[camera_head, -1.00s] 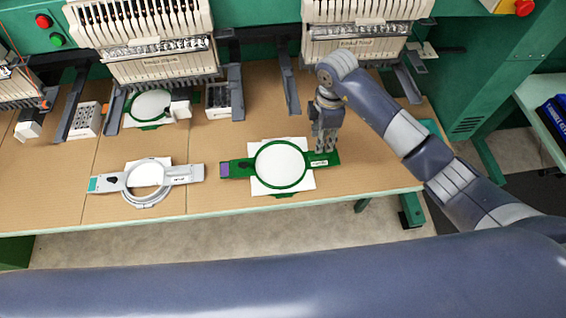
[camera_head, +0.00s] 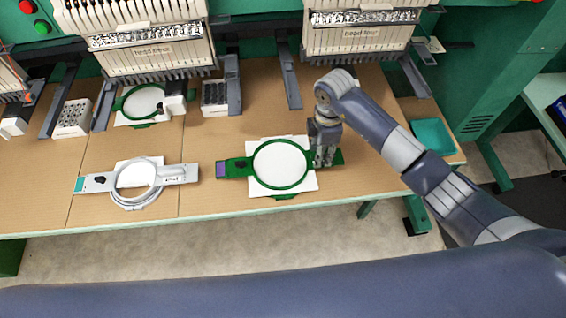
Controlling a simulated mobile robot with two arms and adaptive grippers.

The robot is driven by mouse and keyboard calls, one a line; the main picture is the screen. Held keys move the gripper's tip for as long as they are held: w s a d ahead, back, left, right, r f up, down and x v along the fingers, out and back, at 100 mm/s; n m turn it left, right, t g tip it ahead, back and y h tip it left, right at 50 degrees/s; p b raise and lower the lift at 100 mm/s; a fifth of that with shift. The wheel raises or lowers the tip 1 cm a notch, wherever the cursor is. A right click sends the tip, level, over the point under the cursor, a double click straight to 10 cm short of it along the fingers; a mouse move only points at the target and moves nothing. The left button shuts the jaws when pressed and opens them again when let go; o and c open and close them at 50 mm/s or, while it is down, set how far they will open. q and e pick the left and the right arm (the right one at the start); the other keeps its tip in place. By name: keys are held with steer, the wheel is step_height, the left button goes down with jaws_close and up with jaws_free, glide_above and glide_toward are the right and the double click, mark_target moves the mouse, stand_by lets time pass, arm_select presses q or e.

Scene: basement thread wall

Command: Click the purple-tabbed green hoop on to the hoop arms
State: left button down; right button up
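The green hoop (camera_head: 256,183) with a purple tab (camera_head: 222,170) at its left end lies flat on the table, with white fabric (camera_head: 281,164) stretched in it. My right gripper (camera_head: 322,163) points down over the hoop's right bracket and covers part of it. The fingers are small and seen from above, so I cannot tell whether they are closed on the bracket. Two dark hoop arms, left (camera_head: 288,82) and right (camera_head: 414,76), stick out under the right machine head (camera_head: 357,36), behind the hoop. My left gripper is out of view.
A grey hoop with a teal tab (camera_head: 80,184) lies to the left on the table (camera_head: 215,130). Another green hoop (camera_head: 125,100) sits under the middle machine head (camera_head: 140,48). White boxes (camera_head: 214,97) stand between the arms. A teal tray (camera_head: 433,140) is at the right.

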jaws_close()
steer(key=shift+r, duration=0.1)
